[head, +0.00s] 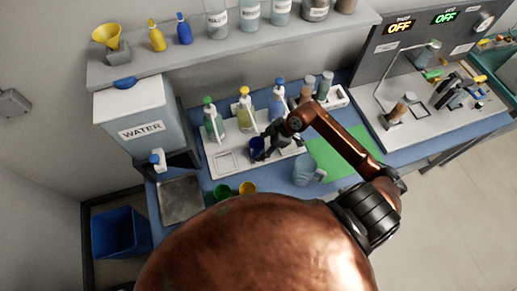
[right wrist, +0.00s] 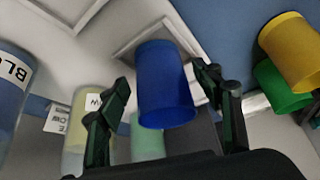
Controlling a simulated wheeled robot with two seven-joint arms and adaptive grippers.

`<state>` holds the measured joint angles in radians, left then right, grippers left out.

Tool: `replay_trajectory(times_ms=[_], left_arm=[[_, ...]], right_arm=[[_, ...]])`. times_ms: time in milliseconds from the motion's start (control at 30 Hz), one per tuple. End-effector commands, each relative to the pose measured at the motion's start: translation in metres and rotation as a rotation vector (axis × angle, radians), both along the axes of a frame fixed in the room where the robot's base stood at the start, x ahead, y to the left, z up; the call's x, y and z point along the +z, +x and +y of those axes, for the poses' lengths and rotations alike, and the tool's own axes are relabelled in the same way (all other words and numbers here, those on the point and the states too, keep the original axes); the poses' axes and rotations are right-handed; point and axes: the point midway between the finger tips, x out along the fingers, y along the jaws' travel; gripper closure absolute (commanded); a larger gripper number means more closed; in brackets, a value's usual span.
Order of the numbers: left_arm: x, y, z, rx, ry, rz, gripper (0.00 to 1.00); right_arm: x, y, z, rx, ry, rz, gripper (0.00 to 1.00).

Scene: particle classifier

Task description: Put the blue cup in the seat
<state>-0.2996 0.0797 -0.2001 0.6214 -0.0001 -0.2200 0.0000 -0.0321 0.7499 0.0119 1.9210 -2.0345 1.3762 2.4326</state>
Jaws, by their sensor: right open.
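The blue cup (head: 257,148) stands near the front of the white tray (head: 224,145), beside my right gripper (head: 270,138). In the right wrist view the blue cup (right wrist: 165,88) is between the two open fingers (right wrist: 161,78), with a gap visible at each side. A square outlined seat (head: 225,160) is on the tray, left of the cup. A square outline (right wrist: 125,48) also shows behind the cup in the right wrist view. I cannot tell whether the cup's base touches the tray or a seat. My left gripper is not in view.
Green (head: 222,191) and yellow (head: 248,188) cups stand in front of the tray. Pump bottles (head: 245,110) line its back. A jug (head: 305,169) and green mat (head: 340,152) are to the right. A water tank (head: 140,120) stands left.

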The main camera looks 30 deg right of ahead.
Motion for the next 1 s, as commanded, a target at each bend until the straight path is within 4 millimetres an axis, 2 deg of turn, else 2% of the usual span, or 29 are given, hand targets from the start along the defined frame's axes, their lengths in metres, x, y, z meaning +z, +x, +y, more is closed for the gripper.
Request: replay_trajectory(times_ms=[100, 300, 500, 1000], left_arm=[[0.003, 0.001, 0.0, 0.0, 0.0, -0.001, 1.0], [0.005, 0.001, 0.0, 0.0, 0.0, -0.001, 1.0], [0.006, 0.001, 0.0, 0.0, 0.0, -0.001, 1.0], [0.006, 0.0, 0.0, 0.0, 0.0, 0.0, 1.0]], right_arm=[[0.023, -0.008, -0.012, 0.001, -0.004, 0.0, 0.4], [0.058, -0.02, -0.027, 0.001, -0.004, 0.0, 0.4], [0.078, -0.027, -0.037, 0.0, -0.001, 0.001, 0.4], [0.083, -0.029, -0.038, 0.0, 0.0, 0.001, 0.4]])
